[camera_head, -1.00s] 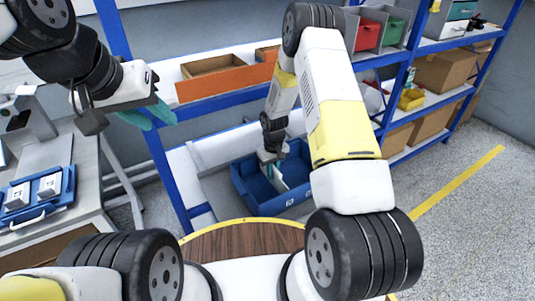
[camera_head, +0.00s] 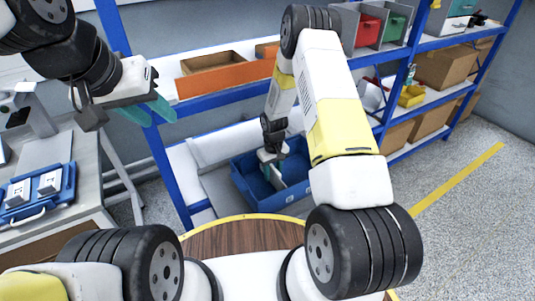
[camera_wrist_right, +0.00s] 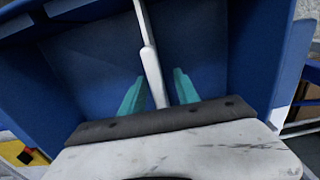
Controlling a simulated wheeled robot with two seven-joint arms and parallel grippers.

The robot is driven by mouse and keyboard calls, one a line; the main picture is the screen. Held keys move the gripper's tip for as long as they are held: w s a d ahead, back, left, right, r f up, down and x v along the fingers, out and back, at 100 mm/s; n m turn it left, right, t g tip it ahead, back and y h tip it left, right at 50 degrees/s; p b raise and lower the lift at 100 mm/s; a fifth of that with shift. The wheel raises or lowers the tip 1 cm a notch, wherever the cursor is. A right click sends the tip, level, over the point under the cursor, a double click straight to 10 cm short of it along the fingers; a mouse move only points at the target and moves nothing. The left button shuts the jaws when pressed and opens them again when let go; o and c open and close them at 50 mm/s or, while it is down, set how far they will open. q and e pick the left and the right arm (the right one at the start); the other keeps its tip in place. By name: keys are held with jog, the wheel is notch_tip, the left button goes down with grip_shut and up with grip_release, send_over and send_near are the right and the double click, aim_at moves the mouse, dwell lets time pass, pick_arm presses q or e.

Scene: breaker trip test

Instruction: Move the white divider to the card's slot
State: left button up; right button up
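The white divider (camera_wrist_right: 150,62) stands as a thin upright plate inside the blue bin (camera_wrist_right: 262,55) in the right wrist view. My right gripper (camera_wrist_right: 160,92) reaches into the bin, with one teal finger on each side of the divider and a visible gap to both. In the head view the divider (camera_head: 276,180) is small and partly hidden by my right gripper (camera_head: 271,165) in the blue bin (camera_head: 240,185) on the lower shelf. My left gripper (camera_head: 158,109) is raised by the shelf post, its teal fingers apart and empty. I cannot make out the card or its slot.
A blue shelf rack post (camera_head: 165,170) stands beside the bin. An orange box (camera_head: 225,80) sits on the shelf above. A grey table (camera_head: 80,180) at left holds a blue tray (camera_head: 68,185) with white devices. Open floor (camera_head: 470,230) lies at right.

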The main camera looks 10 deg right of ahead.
notch_tip(320, 180, up, 8)
jog(key=shift+f, duration=0.1)
dwell(0.4)
dwell(0.4)
jog(key=s+d+r+m+t+y, duration=0.15)
jog(key=s+r, duration=0.25)
jog(key=r, duration=1)
jog(key=s+d+r+m+t+h, duration=0.15)
jog(key=s+r, duration=0.25)
jog(key=r, duration=0.9)
jog(key=s+r+t+y, duration=0.1)
jog(key=s+r, duration=0.4)
jog(key=s, duration=0.4)
jog(key=s+r+t+y, duration=0.1)
jog(key=s+r+t, duration=0.1)
jog(key=s+r, duration=0.4)
jog(key=s, duration=0.3)
jog(key=shift+a+r+m, duration=0.2)
jog(key=shift+a+m, duration=0.15)
jog(key=shift+m, duration=0.05)
